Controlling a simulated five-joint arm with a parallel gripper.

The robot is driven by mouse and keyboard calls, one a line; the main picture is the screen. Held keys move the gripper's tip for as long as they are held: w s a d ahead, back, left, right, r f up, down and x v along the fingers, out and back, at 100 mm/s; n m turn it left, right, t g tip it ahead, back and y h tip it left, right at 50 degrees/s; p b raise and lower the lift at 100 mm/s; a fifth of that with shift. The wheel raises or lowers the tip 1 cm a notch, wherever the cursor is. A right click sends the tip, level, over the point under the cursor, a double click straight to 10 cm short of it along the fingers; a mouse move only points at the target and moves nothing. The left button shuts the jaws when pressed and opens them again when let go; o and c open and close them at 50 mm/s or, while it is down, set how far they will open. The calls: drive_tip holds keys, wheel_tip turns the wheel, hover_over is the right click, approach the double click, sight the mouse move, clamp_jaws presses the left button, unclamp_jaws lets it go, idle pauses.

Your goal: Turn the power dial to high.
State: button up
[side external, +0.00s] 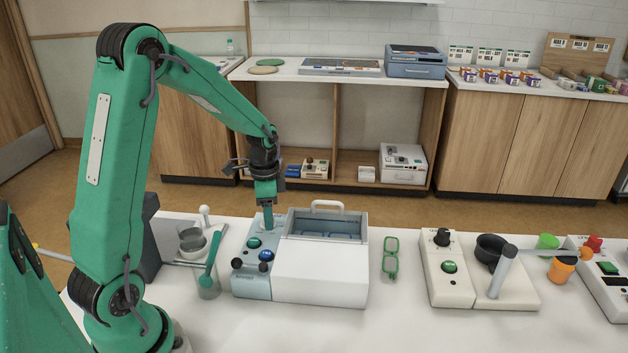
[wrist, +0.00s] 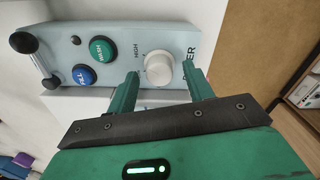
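The power dial (wrist: 159,68) is a round white knob on a pale blue-grey control panel (wrist: 118,22), seen in the wrist view. The word HIGH is printed to its left; the POWER label is partly hidden by a finger. My gripper (wrist: 161,73) is open, with one green finger on each side of the dial. Gaps show between the fingers and the knob, so it is not clamped. In the side external view my gripper (side external: 268,224) points down over the back of the panel and hides most of the dial. The dial's exact setting is hard to read.
The panel also has a green button (wrist: 103,49), a blue button (wrist: 83,76) and a black-knobbed lever (wrist: 35,58). A white-fronted bath with a handled lid (side external: 320,275) adjoins it.

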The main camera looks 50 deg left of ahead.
idle(0.3)
drive_tip(key=shift+r, duration=3.9)
drive_tip(key=shift+r, duration=0.1)
drive_tip(key=shift+s+d+r, duration=0.1)
drive_tip(key=shift+d+r, duration=0.05)
drive_tip(key=shift+d, duration=0.05)
drive_tip(key=s+d+r+n+t, duration=0.2)
drive_tip(key=s+d+r+n, duration=0.1)
drive_tip(key=s+d, duration=0.4)
drive_tip(key=s+d+r+n+t, duration=0.3)
drive_tip(key=s+d+r, duration=0.3)
drive_tip(key=s+d, duration=0.1)
drive_tip(key=shift+s+d+t, duration=0.3)
drive_tip(key=shift+s+d, duration=0.05)
